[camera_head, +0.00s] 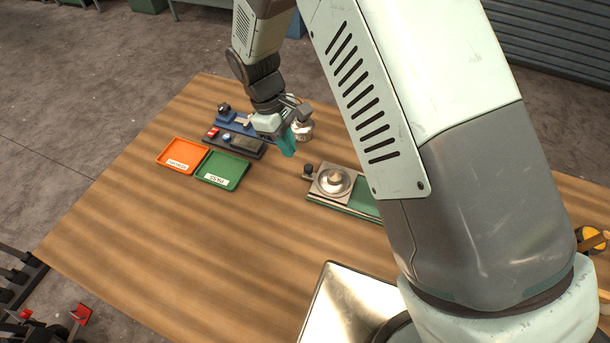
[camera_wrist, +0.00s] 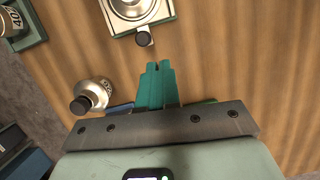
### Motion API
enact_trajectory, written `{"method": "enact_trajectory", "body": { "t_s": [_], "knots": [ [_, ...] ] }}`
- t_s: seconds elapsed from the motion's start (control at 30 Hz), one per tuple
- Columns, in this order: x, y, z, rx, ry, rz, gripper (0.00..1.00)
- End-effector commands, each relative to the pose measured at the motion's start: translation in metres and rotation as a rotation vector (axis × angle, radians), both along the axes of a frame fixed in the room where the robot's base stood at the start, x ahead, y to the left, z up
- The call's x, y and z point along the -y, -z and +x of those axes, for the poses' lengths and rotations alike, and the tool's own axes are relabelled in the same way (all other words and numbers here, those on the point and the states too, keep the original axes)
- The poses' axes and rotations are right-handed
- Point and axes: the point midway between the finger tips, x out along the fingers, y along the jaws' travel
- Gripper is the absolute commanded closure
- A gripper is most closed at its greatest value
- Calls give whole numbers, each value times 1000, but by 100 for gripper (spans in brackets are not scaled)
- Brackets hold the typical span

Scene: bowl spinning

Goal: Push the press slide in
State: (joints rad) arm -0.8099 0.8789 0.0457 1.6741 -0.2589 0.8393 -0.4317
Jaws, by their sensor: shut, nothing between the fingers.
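A green-based fixture (camera_head: 360,209) stands on the table right of my gripper in the head view. On it is a grey metal plate (camera_head: 318,189) with a round silver dish (camera_head: 345,190) and a black knob (camera_head: 308,171) at its left end. This looks like the press slide, though I cannot be sure. In the wrist view the plate is cut off at the top, with the knob (camera_wrist: 143,39) pointing toward my fingers. My gripper (camera_head: 290,150) is shut and empty, its teal fingers (camera_wrist: 157,70) pointing down, apart from the knob.
A silver round object (camera_head: 304,131) stands behind my gripper; it has a black knob in the wrist view (camera_wrist: 94,95). A blue fixture (camera_head: 240,124) and a black one (camera_head: 236,143) lie left. The front-left table is clear.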

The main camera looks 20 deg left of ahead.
Motion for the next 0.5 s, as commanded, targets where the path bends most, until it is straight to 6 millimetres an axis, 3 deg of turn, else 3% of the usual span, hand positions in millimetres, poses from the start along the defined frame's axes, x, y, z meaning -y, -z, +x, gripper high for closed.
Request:
{"method": "enact_trajectory", "body": {
  "t_s": [0.03, 0.1, 0.2, 0.37, 0.5],
  "knots": [
    [-17, 0, -6, 2, -43, -34, 100],
    [-29, -2, -11, 3, -80, -74, 100],
    [-35, -1, -14, 3, -100, -102, 100],
    [-29, 14, -15, 1, -102, -106, 100],
    [-18, 40, -15, 0, -101, -107, 100]
  ]
}}
